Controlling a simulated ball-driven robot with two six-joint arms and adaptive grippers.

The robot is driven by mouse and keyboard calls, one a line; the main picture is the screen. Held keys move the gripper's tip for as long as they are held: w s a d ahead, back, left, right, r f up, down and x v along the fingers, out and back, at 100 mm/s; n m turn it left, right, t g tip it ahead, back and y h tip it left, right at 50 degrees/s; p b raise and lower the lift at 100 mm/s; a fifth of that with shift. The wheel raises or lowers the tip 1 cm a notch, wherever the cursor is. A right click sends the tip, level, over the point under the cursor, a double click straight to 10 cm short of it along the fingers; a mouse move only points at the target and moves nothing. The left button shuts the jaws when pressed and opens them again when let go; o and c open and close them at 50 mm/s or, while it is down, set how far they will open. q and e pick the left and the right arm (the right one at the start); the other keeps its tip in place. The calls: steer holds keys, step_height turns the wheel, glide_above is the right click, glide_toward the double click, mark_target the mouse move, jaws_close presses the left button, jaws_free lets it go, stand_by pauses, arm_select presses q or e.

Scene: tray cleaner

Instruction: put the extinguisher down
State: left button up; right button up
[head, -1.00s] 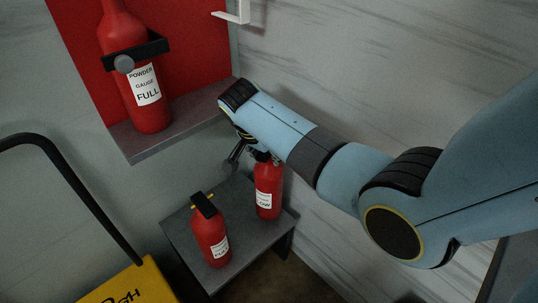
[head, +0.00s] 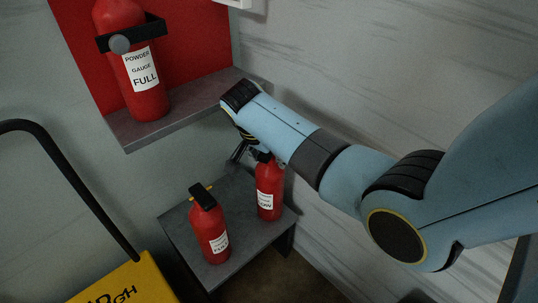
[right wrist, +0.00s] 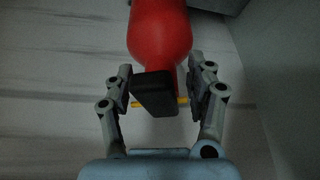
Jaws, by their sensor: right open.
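A red extinguisher (head: 268,190) with a label that seems to read LOW stands upright on a small grey table (head: 236,182), near its back right side. My right gripper (head: 245,152) is at its top, partly hidden by my arm in the head view. In the right wrist view the open jaws (right wrist: 161,80) lie either side of the neck and black handle of the red extinguisher (right wrist: 160,30), with gaps visible on both sides. My left gripper is out of view.
A second red extinguisher (head: 209,228), labelled FULL, stands on the same table to the left. A larger FULL extinguisher (head: 139,70) sits in a black bracket in a red-backed niche above a grey shelf (head: 190,105). A yellow cart (head: 135,283) with a black handle is lower left.

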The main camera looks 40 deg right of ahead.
steer(key=shift+r, duration=0.2)
steer(key=p+v, duration=0.4)
steer(key=v, duration=0.7)
steer(key=shift+r+p, duration=0.3)
steer(key=shift+r, duration=0.1)
steer(key=shift+s+a, duration=0.1)
steer(key=shift+a, duration=0.05)
